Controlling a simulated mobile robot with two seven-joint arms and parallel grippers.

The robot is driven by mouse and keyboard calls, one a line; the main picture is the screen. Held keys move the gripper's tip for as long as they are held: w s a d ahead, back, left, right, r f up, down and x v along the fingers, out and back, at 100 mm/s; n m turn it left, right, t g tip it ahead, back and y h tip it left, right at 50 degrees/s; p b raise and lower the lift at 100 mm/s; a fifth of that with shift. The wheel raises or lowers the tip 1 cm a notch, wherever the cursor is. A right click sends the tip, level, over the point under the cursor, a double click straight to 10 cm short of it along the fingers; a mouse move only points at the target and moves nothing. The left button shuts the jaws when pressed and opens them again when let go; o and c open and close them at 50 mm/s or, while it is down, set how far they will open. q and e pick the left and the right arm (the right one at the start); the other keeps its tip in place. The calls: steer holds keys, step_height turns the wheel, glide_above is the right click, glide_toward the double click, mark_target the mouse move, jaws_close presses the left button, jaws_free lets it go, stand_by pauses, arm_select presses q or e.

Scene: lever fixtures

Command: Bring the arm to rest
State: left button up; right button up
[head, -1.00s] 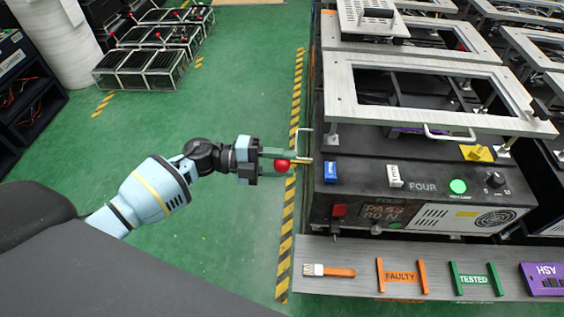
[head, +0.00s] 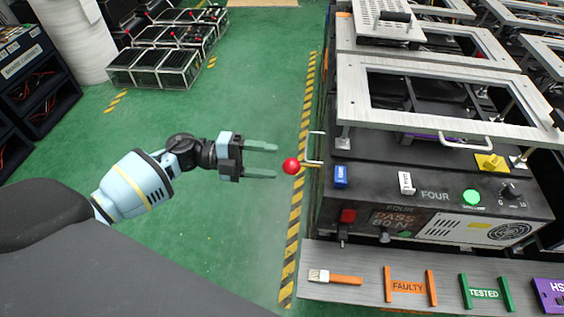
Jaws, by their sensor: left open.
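My left gripper (head: 277,161) is open and empty, its two green-grey fingers pointing right. It is just left of a red ball knob (head: 291,166) on the end of a lever that sticks out from the left side of the fixture (head: 435,205) marked FOUR. The fingertips look clear of the knob, with a small gap. My left arm comes in from the left, over the green floor. My right gripper is not in view.
A metal frame (head: 450,95) tops the fixture. Green floor (head: 235,110) lies open left of the striped line.

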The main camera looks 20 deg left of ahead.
arm_select(q)
steer(key=shift+v, duration=0.8)
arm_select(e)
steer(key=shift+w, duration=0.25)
arm_select(q)
steer(key=s+d+f+n+t+y+p, duration=0.1)
steer(key=s+f+n+y+p, duration=0.2)
steer(key=s+n, duration=0.6)
steer(key=s+d+f+n+t+y+p, duration=0.1)
steer(key=s+f+n+y+p, duration=0.3)
steer(key=s+n, duration=0.5)
steer(key=s+d+f+n+t+y+p, duration=0.1)
steer(key=s+f+n+y+p, duration=0.2)
steer(key=s+n+y, duration=0.4)
steer(key=s+f+n, duration=0.1)
steer(key=s+n, duration=0.2)
steer(key=s, duration=0.4)
steer(key=shift+s+d+f+y+p, duration=0.15)
steer(key=shift+s+f+y+p, duration=0.15)
steer(key=shift+s+p, duration=0.1)
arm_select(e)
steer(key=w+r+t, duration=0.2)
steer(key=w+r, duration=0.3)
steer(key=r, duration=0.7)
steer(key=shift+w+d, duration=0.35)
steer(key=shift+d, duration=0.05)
